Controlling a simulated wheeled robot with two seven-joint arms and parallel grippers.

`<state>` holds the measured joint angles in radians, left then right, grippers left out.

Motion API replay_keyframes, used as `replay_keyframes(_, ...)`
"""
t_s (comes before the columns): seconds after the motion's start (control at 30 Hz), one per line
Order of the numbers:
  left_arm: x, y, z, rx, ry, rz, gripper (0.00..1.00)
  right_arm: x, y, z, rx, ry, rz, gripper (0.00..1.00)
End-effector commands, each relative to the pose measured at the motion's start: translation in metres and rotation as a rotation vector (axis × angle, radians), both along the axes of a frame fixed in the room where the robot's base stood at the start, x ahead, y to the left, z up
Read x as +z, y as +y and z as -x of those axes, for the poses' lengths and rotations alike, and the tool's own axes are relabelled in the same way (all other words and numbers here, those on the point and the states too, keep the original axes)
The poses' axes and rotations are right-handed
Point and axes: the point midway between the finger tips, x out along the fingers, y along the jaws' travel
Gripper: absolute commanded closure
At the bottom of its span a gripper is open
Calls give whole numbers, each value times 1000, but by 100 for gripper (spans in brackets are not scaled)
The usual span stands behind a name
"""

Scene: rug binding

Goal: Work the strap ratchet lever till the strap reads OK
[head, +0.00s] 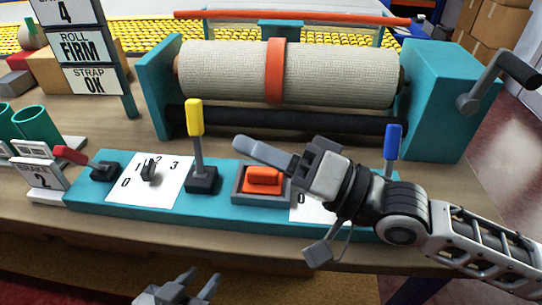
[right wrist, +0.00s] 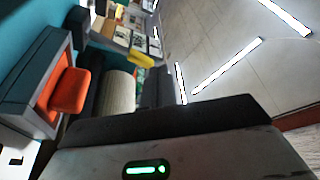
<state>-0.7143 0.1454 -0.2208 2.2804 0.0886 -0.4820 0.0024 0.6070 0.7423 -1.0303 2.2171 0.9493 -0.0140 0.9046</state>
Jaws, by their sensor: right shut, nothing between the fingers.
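The orange strap (head: 275,72) goes around the middle of the pale roll (head: 225,75). The strap sign (head: 95,80) reads OK. A yellow-handled lever (head: 195,120) stands upright on the teal panel, left of my right gripper. A blue-handled lever (head: 392,145) stands upright behind my right arm. An orange block in a grey frame (head: 263,180) is on the panel between them; it also shows in the right wrist view (right wrist: 70,90). No label shows which is the ratchet lever. My right gripper (head: 245,148) is shut and empty above the orange block. My left gripper (head: 202,275) is open, low at the front.
A dial with a numbered white plate (head: 150,185) and a red-tipped lever (head: 75,155) are at the panel's left. A brake sign (head: 40,178) reads 2. A crank (head: 505,80) sticks out at the right. My right arm covers part of the panel's right side.

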Motion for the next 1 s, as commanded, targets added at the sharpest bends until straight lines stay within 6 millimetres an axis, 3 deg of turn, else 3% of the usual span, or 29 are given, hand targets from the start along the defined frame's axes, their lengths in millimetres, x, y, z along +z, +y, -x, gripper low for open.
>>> replay_keyframes(0.27, 1, -1, 1, -1, -12, 2, 64, -4, -20, 7, 0, -1, -1, 100)
replay_keyframes(1.0, -1, -1, 4, -5, -4, 1, 64, -3, -20, 7, -1, -1, -2, 100)
